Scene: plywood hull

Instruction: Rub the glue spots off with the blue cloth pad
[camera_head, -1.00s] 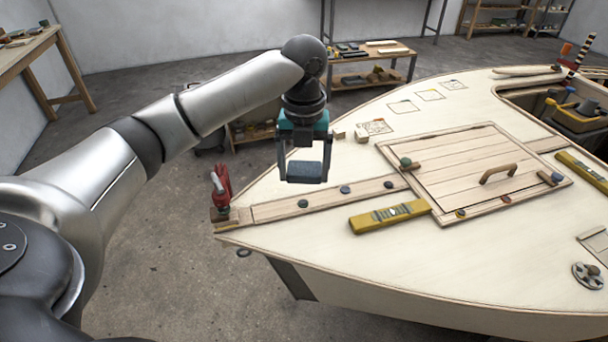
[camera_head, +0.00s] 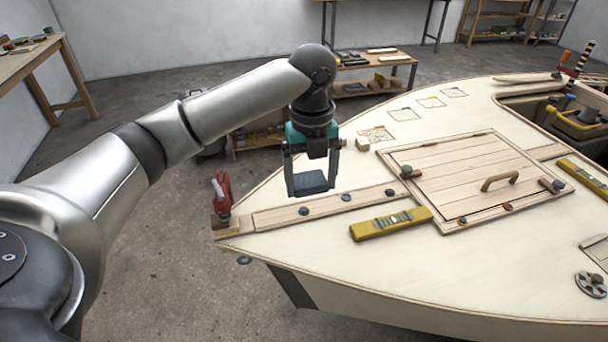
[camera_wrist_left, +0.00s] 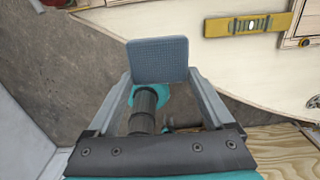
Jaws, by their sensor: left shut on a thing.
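My left gripper (camera_head: 311,180) is shut on the blue cloth pad (camera_head: 311,183), a small dark blue block between its two fingers. The pad also shows in the left wrist view (camera_wrist_left: 158,60), flat and textured, held at the fingertips (camera_wrist_left: 158,78). In the head view it appears above the pale wooden strip (camera_head: 270,219) near the bow, slightly tilted. Dark round spots lie along this strip: a left one (camera_head: 303,211) just below the pad, a middle one (camera_head: 346,197) and a right one (camera_head: 389,192). I cannot tell whether these are glue. My right gripper is not in view.
A red clamp (camera_head: 222,190) stands at the bow tip. A yellow level (camera_head: 391,223) lies right of the strip. A hatch panel (camera_head: 475,172) with a handle (camera_head: 500,181) is farther right. A small wooden block (camera_head: 362,144) lies behind.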

